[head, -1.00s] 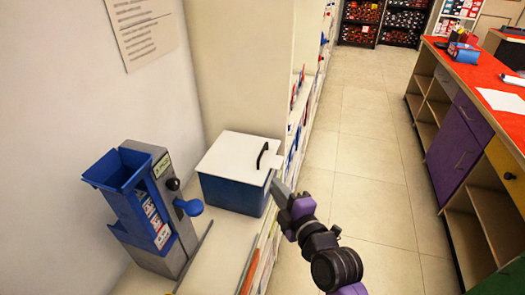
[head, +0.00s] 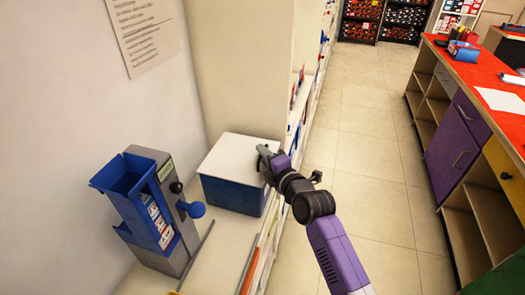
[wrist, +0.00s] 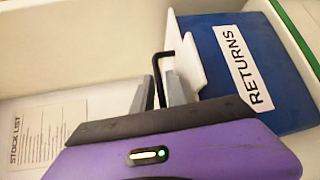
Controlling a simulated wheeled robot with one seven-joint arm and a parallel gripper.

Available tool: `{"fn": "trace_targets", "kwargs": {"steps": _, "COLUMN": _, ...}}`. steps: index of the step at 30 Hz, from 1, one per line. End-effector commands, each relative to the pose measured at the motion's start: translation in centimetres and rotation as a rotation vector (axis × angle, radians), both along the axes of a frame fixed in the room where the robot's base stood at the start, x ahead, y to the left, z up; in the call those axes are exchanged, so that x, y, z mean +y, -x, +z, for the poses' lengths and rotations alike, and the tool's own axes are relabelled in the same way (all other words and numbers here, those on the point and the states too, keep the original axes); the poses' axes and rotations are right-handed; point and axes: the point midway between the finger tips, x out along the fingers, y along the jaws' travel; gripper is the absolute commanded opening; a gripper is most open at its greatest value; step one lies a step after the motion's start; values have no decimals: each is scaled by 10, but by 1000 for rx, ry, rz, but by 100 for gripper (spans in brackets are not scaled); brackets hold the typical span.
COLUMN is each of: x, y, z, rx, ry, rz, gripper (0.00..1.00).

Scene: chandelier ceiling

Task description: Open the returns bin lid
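The returns bin (head: 228,194) is a blue box with a white lid (head: 230,156), standing on the white counter. The lid lies flat and closed on it. In the wrist view the bin (wrist: 280,97) shows its RETURNS label (wrist: 245,65), and the lid (wrist: 189,57) is seen along its edge. My gripper (head: 264,153) is at the right edge of the lid. In the wrist view its fingers (wrist: 160,92) are apart, with the black lid handle (wrist: 160,62) between them. I cannot tell whether a finger touches it. In the head view my gripper hides the handle.
A blue and grey dispenser (head: 155,205) with a blue knob stands left of the bin on the counter. A wall and a pale pillar (head: 238,65) are behind the bin. Open tiled floor (head: 370,150) lies to the right, before a red-topped counter (head: 480,75).

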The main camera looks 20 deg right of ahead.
Motion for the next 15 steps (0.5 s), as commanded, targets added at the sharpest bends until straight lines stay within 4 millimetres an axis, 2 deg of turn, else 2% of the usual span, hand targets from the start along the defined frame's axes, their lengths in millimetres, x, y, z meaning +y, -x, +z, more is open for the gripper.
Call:
{"fn": "trace_targets", "kwargs": {"steps": 4, "x": 1, "y": -7, "z": -1, "rx": 0, "ry": 0, "rz": 0, "gripper": 17}}
{"fn": "trace_targets", "kwargs": {"steps": 12, "x": 1, "y": -9, "z": -1, "rx": -1, "ry": -1, "rz": -1, "gripper": 17}}
{"fn": "trace_targets", "kwargs": {"steps": 13, "x": 1, "y": -9, "z": -1, "rx": -1, "ry": -1, "rz": -1, "gripper": 15}}
{"fn": "trace_targets", "kwargs": {"steps": 15, "x": 1, "y": -9, "z": -1, "rx": -1, "ry": -1, "rz": -1, "gripper": 2}}
